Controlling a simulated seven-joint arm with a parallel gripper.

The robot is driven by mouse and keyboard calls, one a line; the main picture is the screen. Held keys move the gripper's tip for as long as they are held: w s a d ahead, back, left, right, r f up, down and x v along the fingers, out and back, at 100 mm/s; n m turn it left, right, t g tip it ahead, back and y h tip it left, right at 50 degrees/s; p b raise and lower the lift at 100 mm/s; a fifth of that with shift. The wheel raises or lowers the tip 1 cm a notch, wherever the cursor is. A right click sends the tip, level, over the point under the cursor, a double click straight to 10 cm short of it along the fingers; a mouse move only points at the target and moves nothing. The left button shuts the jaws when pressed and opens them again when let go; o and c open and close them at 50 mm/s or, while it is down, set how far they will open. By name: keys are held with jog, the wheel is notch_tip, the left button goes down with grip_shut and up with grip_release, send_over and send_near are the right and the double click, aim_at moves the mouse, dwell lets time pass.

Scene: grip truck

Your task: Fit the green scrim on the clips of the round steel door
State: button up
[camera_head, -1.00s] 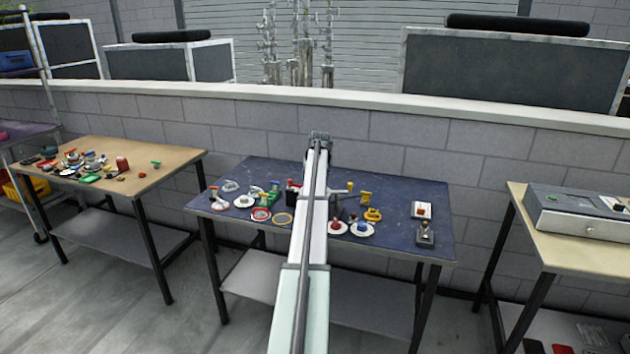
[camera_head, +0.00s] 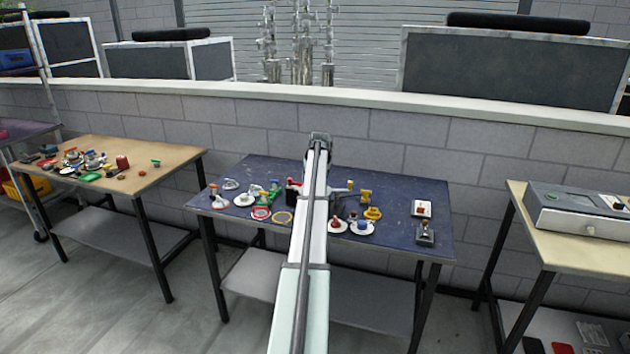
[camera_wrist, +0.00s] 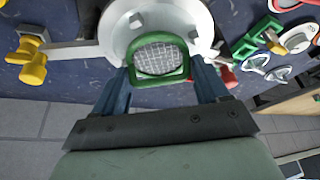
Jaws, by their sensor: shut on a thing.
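In the wrist view the green scrim (camera_wrist: 158,84) is a rounded green frame with grey wire mesh. My gripper (camera_wrist: 166,68) is shut on it, one blue-grey finger at each side. The round steel door (camera_wrist: 118,42) lies behind and around the scrim, a pale metal ring with small block-like clips (camera_wrist: 137,20) on its face. The scrim overlaps the door's lower middle; I cannot tell whether it touches the door or the clips. In the head view my arm hides the gripper, scrim and door.
The blue table (camera_head: 400,200) bears several small things around the arm. A yellow fitting (camera_wrist: 32,62) lies left of the door in the wrist view, and a green fitting (camera_wrist: 248,45) right. A red ring (camera_head: 261,214) and a yellow ring (camera_head: 282,219) lie near the front edge.

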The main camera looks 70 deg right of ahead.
jog(key=shift+f, duration=0.45)
dwell(0.9)
jog(key=o, duration=0.9)
jog(key=shift+o, duration=0.9)
jog(key=shift+s, duration=0.1)
jog(key=shift+s, duration=0.1)
jog(key=shift+c, duration=0.8)
jog(key=shift+o, duration=0.4)
